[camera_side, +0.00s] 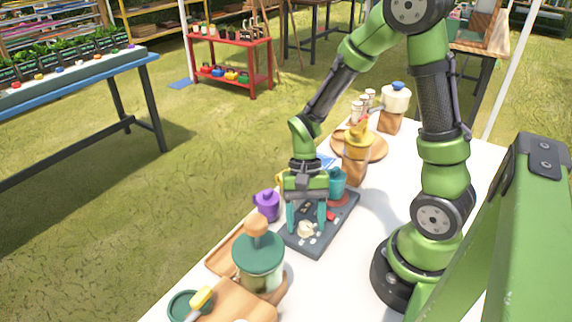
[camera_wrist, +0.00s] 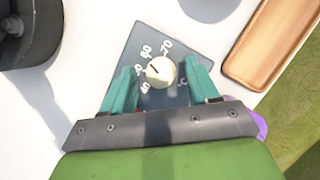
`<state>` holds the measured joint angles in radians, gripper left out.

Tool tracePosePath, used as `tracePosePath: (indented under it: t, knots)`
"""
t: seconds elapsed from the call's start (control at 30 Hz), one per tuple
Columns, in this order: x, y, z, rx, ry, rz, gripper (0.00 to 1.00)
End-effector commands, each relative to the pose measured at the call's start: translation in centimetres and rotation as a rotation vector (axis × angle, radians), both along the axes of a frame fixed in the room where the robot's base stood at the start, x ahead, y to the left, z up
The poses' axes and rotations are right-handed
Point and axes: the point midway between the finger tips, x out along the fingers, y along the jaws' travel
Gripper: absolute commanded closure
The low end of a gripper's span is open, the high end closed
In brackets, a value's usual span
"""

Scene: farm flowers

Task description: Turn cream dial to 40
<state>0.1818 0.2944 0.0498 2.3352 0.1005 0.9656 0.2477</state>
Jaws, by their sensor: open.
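The cream dial (camera_wrist: 160,72) is a round knob on a dark grey panel (camera_wrist: 144,35) with white numbers around it. I can read what look like 60 and 70 on its upper side, and other marks are partly covered. A dark pointer mark on the dial faces the upper left. In the side view the cream dial (camera_side: 305,229) sits near the front end of the panel (camera_side: 316,248). My gripper (camera_side: 306,226) points down over the dial. Its teal fingers (camera_wrist: 160,80) are open, one on each side of the dial; I cannot tell whether they touch it.
A purple pot (camera_side: 267,205) stands left of the panel. A jar with a green lid (camera_side: 258,252) and wooden trays (camera_side: 225,256) are in front. The white table is clear to the right of the panel.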

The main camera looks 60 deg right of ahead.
Motion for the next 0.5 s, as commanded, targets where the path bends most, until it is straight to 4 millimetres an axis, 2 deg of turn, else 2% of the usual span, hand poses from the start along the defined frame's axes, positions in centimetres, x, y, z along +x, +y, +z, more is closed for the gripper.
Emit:
tracePosePath:
  t: [0.2, 0.5]
  knots:
    - [-0.01, 0.02, 0.0, 0.001, 0.001, 0.0, 0.42]
    - [0.0, -0.01, 0.02, 0.0, 0.0, 0.0, 0.88]
